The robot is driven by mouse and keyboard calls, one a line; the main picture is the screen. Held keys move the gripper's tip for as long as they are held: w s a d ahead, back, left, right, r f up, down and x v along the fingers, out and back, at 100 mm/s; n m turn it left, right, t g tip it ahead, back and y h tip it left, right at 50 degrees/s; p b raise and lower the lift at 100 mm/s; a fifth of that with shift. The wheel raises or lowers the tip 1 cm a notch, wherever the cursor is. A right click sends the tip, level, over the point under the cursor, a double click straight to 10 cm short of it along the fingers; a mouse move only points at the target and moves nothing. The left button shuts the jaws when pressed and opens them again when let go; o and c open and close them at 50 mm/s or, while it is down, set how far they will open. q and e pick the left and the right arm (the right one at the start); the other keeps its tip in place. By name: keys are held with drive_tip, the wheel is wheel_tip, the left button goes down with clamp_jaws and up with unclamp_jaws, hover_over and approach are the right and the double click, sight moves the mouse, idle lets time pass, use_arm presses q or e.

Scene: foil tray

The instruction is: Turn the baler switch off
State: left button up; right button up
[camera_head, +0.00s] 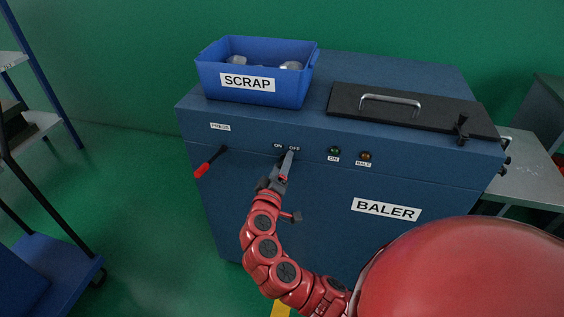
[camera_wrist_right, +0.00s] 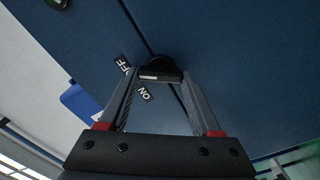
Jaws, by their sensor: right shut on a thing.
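The baler (camera_head: 300,205) is a large blue cabinet with its name plate on the front. Its switch is a black knob (camera_wrist_right: 160,66) on the front panel, by the ON and OFF labels. My right gripper (camera_head: 289,156) reaches up to it from below, and in the right wrist view the gripper (camera_wrist_right: 161,80) has one finger on each side of the knob, shut on it. A pale mark shows on the knob. In the head view the gripper hides the switch, and I cannot tell which label it points to. My left gripper is not in view.
A red-handled lever (camera_head: 203,169) sticks out left of the switch. A green lamp (camera_head: 335,150) and an amber lamp (camera_head: 366,155) are to its right. A blue SCRAP bin (camera_head: 212,82) and a black lid (camera_head: 345,104) with a handle are on top.

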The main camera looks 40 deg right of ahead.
drive_tip(key=shift+n, duration=0.6)
drive_tip(key=o, duration=1.4)
drive_tip(key=v, duration=1.7)
drive_tip(key=shift+s+a, duration=0.15)
drive_tip(key=shift+s, duration=0.05)
